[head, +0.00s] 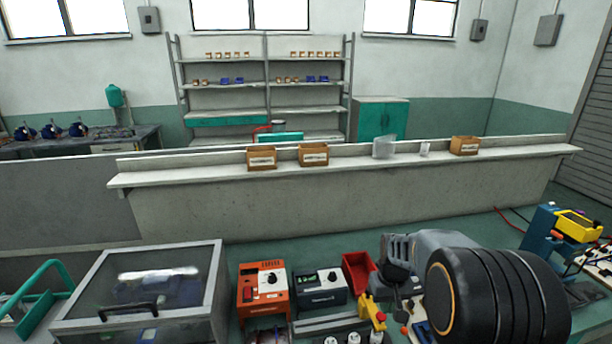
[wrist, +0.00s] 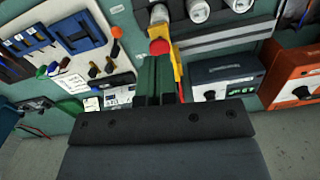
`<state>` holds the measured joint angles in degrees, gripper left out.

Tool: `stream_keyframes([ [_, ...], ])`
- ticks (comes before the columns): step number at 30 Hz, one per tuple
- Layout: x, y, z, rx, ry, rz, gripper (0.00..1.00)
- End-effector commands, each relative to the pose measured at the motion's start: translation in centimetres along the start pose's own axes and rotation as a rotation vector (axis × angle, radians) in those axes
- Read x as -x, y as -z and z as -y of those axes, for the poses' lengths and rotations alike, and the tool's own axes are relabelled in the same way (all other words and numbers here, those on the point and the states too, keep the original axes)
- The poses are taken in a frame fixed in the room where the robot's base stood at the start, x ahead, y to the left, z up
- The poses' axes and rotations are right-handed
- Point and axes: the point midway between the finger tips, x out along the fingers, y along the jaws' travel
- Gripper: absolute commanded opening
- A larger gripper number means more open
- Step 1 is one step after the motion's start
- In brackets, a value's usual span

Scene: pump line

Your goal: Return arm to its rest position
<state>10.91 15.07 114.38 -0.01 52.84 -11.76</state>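My arm reaches in from the lower right of the head view, with its large black ringed joint (head: 490,295) in front and grey links behind it. In the wrist view, my gripper (wrist: 158,78) shows as a wide dark bar with two dark green fingers close together at its middle. The fingers look shut, and I see nothing held between them. A yellow part with a red knob (wrist: 160,47) appears just beyond the fingertips; I cannot tell whether they touch. The fingertips are not clear in the head view.
An orange device (head: 263,287), a dark device (head: 320,287) and a red bin (head: 358,272) stand on the bench. A lidded case (head: 145,285) is at left. A blue and yellow device (head: 560,235) is at right. A ledge (head: 370,160) with cardboard boxes runs behind.

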Motion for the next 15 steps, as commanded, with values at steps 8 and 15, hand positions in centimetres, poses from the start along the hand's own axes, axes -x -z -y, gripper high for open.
stream_keyframes([
  [8, 5.2, -7.3, 3.5, -0.090, -0.015, -0.120, 0.00],
  [15, 8.5, -12.5, 6.1, -0.078, -0.015, -0.281, 0.00],
])
